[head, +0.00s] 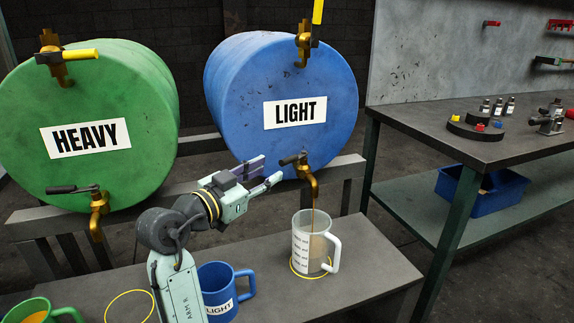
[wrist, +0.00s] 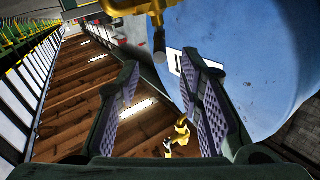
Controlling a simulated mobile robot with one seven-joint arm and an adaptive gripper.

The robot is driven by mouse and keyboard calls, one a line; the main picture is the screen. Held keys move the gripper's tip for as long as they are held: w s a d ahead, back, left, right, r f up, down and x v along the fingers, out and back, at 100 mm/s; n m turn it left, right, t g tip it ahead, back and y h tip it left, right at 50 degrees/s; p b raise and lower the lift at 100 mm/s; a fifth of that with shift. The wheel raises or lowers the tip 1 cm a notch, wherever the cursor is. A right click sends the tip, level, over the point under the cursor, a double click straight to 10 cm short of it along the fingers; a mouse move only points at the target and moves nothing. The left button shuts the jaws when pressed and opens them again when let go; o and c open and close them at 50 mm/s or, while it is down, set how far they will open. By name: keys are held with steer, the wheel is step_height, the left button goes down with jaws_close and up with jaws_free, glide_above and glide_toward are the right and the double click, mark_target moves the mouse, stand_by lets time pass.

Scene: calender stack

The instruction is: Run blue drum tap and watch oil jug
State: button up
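The blue drum (head: 235,100), labelled LIGHT, lies on a rack. Its lower brass tap (head: 312,185) has a dark lever (head: 291,160) pointing left. A brown oil stream (head: 313,204) runs from its spout into a clear graduated jug (head: 302,243) with a white handle. Tan oil shows inside; its exact level is hard to read. The jug stands upright on a yellow ring (head: 293,268). My gripper (head: 270,171) is open and empty, just left of the lever. In the wrist view the drum (wrist: 250,60) is beyond the open fingers (wrist: 162,75), with a dark lever end (wrist: 159,52) ahead of them.
A green drum (head: 85,165) labelled HEAVY stands left with its own tap (head: 98,208). The blue drum's top valve (head: 304,45) has an upright yellow lever. A blue LIGHT mug (head: 216,275), an empty yellow ring (head: 107,310) and a green mug (head: 38,308) are on the bench (head: 370,262).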

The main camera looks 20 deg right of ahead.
mark_target(298, 155)
steer(key=p+x, duration=0.1)
steer(key=x, duration=0.7)
steer(key=shift+d, duration=0.2)
steer(key=shift+c, duration=0.6)
jaws_close()
steer(key=shift+r, duration=0.1)
